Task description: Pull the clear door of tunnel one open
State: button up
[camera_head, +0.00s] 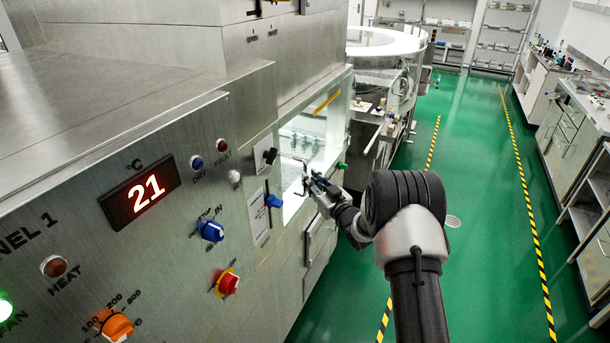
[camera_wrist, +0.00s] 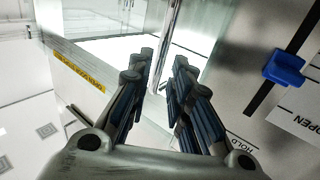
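The clear door (camera_head: 320,130) of the tunnel is a glass pane over a lit chamber at the centre of the head view. In the wrist view the glass (camera_wrist: 212,28) fills the upper middle. A slim metal bar handle (camera_wrist: 171,35) stands on it. My gripper (camera_head: 308,181) is at the door's lower front part. In the wrist view my gripper (camera_wrist: 163,68) has its two dark padded fingers apart, with the bar running down between them. A gap shows around the bar, and I cannot tell whether either finger touches it. The door looks shut.
A blue knob (camera_wrist: 284,68) sits on the panel beside the door, with HOLD and OPEN labels. The control panel (camera_head: 160,240) with switches and a 21 display is at left. The green floor (camera_head: 480,200) is clear at right, before side benches.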

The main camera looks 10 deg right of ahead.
aim_at(305, 192)
jog(key=shift+x, duration=2.35)
jog(key=shift+c, duration=0.5)
grip_shut()
